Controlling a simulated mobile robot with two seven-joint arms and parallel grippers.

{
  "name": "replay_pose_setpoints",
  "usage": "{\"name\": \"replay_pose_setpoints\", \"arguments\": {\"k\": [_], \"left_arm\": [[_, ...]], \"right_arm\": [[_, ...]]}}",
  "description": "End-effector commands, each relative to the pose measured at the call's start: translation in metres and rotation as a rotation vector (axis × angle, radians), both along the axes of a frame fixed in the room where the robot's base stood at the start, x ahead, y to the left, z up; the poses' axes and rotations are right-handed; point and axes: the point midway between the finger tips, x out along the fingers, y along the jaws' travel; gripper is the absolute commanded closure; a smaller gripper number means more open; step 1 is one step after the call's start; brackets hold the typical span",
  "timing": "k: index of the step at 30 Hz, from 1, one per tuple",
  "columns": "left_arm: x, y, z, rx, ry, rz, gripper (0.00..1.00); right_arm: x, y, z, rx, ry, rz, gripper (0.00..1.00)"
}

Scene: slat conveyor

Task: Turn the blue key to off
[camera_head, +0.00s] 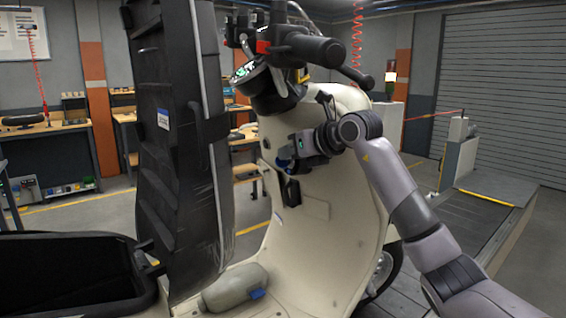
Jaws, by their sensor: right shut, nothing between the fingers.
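The blue key (285,163) shows as a small blue patch on the cream front panel (325,210) of a scooter, below the handlebar. A dark tag or fob (292,190) hangs just below it. My right gripper (289,155) is at the key, with its fingertips beside or over it. It is shut, and I see nothing held between the fingers. The gripper partly hides the key, so I cannot tell which way the key is turned or whether the fingers touch it. My left gripper is not in view.
The scooter's black seat (175,140) stands raised at the left, above an open black storage bin (60,270). The handlebar (315,48) is above my right gripper. A grey-green bottle-like object (235,288) lies on the floorboard. Workbenches (55,140) stand behind.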

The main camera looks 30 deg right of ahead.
Motion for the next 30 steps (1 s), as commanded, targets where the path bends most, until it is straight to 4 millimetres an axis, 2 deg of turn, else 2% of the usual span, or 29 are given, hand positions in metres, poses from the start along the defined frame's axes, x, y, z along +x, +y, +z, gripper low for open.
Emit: {"name": "replay_pose_setpoints", "arguments": {"k": [30], "left_arm": [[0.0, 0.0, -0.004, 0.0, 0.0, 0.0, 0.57]], "right_arm": [[0.003, 0.002, -0.012, 0.0, 0.011, 0.001, 1.0]]}}
